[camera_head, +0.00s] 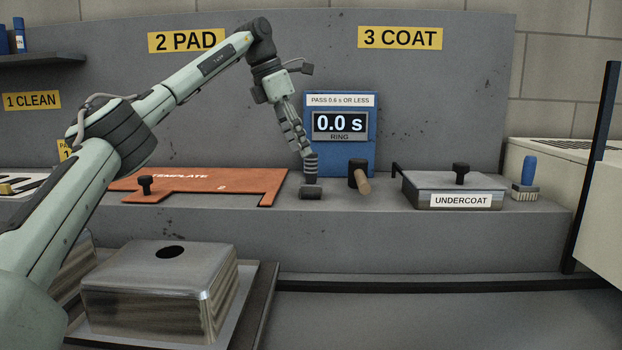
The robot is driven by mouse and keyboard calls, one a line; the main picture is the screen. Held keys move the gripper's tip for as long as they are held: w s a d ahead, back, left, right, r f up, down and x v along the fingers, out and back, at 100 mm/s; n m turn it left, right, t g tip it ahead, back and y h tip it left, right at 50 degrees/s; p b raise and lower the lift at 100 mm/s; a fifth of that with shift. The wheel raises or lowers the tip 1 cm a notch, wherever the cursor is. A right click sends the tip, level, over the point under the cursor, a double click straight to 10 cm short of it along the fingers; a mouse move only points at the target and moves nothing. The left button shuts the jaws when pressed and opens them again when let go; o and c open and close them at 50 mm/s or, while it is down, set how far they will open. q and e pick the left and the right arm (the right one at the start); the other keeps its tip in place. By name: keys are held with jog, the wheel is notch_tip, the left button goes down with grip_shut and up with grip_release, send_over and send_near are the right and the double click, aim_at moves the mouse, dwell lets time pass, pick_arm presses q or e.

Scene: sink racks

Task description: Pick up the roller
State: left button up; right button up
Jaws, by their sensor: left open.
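The roller (311,193) appears to be the small dark block-like head standing on the grey ledge, with a dark ribbed upright grip above it. It is just right of the orange template. My left gripper (306,153) reaches down from above, with its fingers at the top of the ribbed grip. It is open. Whether the fingers are around the grip or only beside it cannot be told, as fingers and grip overlap in the picture. My right gripper does not show.
The orange template (215,181) lies left. A blue timer panel (342,103) stands behind. A mallet-like tool (358,175) with wooden handle is close right, then the undercoat tray (425,196) and a blue-handled brush (527,178). A metal box (160,293) stands in front.

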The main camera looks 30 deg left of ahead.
aim_at(310, 183)
pick_arm(q)
jog(key=x, duration=0.7)
jog(key=shift+w+d+f, duration=0.1)
jog(key=shift+d, duration=0.2)
grip_shut()
